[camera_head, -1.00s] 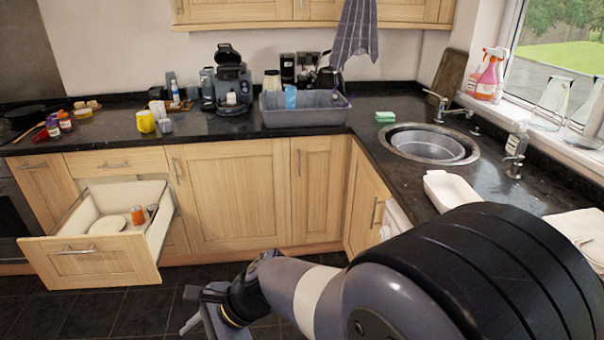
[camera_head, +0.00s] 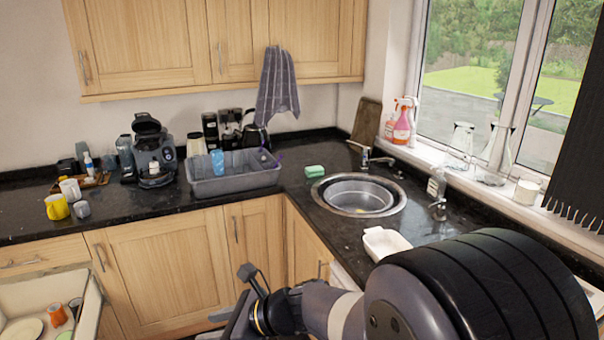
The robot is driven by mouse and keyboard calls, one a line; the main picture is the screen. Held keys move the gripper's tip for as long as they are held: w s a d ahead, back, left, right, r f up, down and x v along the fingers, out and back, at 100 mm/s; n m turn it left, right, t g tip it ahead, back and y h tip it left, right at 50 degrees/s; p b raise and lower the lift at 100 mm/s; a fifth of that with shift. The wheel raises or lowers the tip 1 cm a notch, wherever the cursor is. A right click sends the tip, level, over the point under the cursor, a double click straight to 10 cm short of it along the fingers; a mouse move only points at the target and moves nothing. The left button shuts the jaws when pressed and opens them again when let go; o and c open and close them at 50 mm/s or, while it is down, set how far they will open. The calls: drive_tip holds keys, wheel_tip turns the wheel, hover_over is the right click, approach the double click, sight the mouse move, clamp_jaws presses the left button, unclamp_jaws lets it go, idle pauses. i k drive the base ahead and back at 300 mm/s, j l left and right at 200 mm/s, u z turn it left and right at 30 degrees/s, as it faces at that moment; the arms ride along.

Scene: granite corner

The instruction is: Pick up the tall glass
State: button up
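A blue, tall drinking glass (camera_head: 217,161) stands in the grey dish tub (camera_head: 236,181) on the back counter. Other tall clear or grey glasses (camera_head: 125,156) stand further left, beside the black coffee machine. I cannot tell which of these is the tall glass. My gripper (camera_head: 238,322) is low in front of the cupboards, below the counter and well away from the glasses.
An open drawer (camera_head: 88,312) with a plate and cups juts out at lower left. A coffee machine (camera_head: 153,150), a kettle (camera_head: 255,134) and mugs (camera_head: 57,206) crowd the back counter. The sink (camera_head: 358,194) is to the right, with a white dish (camera_head: 385,243) in front.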

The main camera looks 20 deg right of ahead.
sight(237, 155)
drive_tip(key=i+j+z, duration=0.15)
drive_tip(key=i+z, duration=0.3)
drive_tip(key=i+j+z, duration=0.3)
drive_tip(key=z, duration=0.15)
drive_tip(key=i+j+z, duration=0.45)
drive_tip(key=i+j, duration=0.2)
drive_tip(key=j, duration=0.15)
drive_tip(key=i+j, duration=0.2)
drive_tip(key=j, duration=0.15)
drive_tip(key=i+j, duration=0.2)
drive_tip(key=j, duration=0.15)
drive_tip(key=i+j+z, duration=0.1)
drive_tip(key=j, duration=0.25)
drive_tip(key=i+j, duration=0.5)
drive_tip(key=j, duration=0.25)
